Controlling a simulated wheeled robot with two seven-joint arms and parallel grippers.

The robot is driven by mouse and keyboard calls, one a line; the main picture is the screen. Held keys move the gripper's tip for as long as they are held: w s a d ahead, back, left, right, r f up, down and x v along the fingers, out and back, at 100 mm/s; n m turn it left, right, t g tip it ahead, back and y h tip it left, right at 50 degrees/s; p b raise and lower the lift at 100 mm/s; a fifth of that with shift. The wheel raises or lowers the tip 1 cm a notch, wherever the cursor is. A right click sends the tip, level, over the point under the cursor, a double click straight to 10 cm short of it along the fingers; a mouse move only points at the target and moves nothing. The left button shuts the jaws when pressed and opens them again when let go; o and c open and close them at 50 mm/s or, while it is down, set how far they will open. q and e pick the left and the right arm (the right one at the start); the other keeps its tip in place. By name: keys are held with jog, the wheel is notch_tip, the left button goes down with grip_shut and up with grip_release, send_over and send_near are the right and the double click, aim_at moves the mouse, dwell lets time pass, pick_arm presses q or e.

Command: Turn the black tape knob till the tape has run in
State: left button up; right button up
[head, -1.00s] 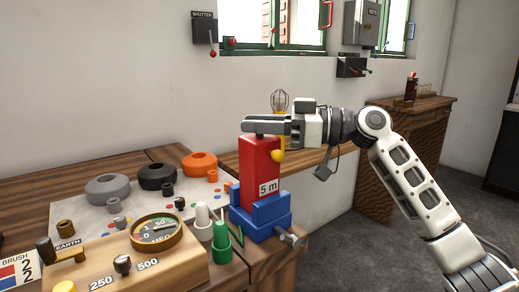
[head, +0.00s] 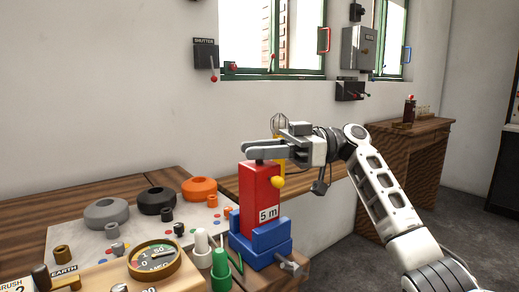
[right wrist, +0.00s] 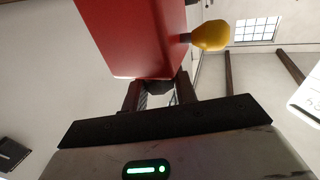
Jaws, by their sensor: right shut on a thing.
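The tape case is an upright red box (head: 262,190) with a white "5 m" label, standing in a blue holder (head: 262,243). A yellow ball-ended part sticks out of its side (head: 278,181). In the right wrist view, a dark bit of the knob (right wrist: 155,87) shows between the fingers, against the red box (right wrist: 135,35). I cannot make out any tape. My left gripper is out of view.
Left of the box are a round gauge (head: 155,259), a white peg (head: 201,241), a green peg (head: 221,268) and grey, black and orange rings on a pale board (head: 70,236).

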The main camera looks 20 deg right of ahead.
jog(key=o, duration=0.9)
jog(key=shift+o, duration=0.2)
jog(key=shift+d, duration=0.1)
jog(key=d, duration=1.5)
jog(key=shift+s+d, duration=0.3)
jog(key=shift+d, duration=0.1)
jog(key=shift+f, duration=0.1)
